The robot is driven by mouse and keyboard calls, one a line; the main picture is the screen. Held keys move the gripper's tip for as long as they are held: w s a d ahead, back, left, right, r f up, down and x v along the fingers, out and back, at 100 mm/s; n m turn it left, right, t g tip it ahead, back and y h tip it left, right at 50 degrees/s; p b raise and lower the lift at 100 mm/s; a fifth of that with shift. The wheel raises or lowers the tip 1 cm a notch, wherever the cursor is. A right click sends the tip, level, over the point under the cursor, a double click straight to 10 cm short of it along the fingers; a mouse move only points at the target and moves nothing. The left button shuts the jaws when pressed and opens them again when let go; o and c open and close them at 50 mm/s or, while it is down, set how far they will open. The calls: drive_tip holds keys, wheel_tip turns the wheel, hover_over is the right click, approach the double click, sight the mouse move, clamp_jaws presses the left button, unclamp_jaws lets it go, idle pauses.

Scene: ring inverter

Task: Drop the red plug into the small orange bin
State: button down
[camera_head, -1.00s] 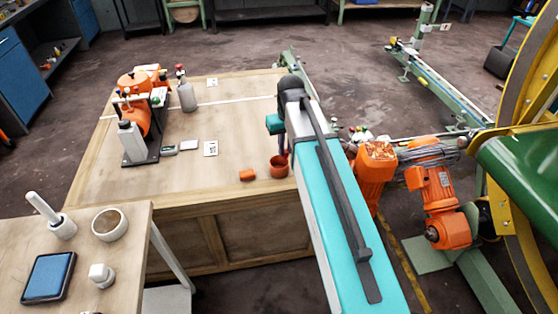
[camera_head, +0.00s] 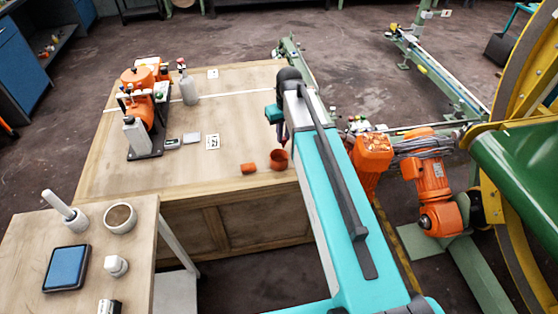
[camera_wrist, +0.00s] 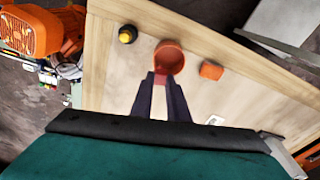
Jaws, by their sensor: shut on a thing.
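The small orange bin (camera_head: 279,160) stands on the big wooden table near its front right edge. In the wrist view the same round, open bin (camera_wrist: 171,58) lies just beyond my fingertips. My gripper (camera_wrist: 160,84) is shut on the red plug (camera_wrist: 160,79), of which only a small piece shows between the dark fingers. The plug overlaps the bin's near wall in that view; I cannot tell its height above the bin. In the head view my gripper (camera_head: 285,135) is a dark shape above the bin, partly hidden by my arm, and the plug cannot be made out.
A small orange block (camera_head: 248,169) lies left of the bin. A yellow and black knob (camera_wrist: 127,34) stands on the other side in the wrist view. The table's middle is mostly clear.

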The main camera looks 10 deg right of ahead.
sight(284, 143)
drive_tip(key=shift+f, duration=0.1)
drive_tip(key=shift+f+b, duration=2.15)
drive_tip(key=shift+f, duration=0.75)
drive_tip(key=c, duration=1.6)
unclamp_jaws()
drive_tip(key=shift+c, duration=0.2)
drive_tip(key=shift+r, duration=0.15)
wheel_tip(284, 143, up, 14)
drive_tip(key=s+b, duration=0.1)
drive_tip(key=shift+s+d+f, duration=0.2)
drive_tip(key=shift+s+f, duration=0.05)
drive_tip(key=shift+s, duration=0.05)
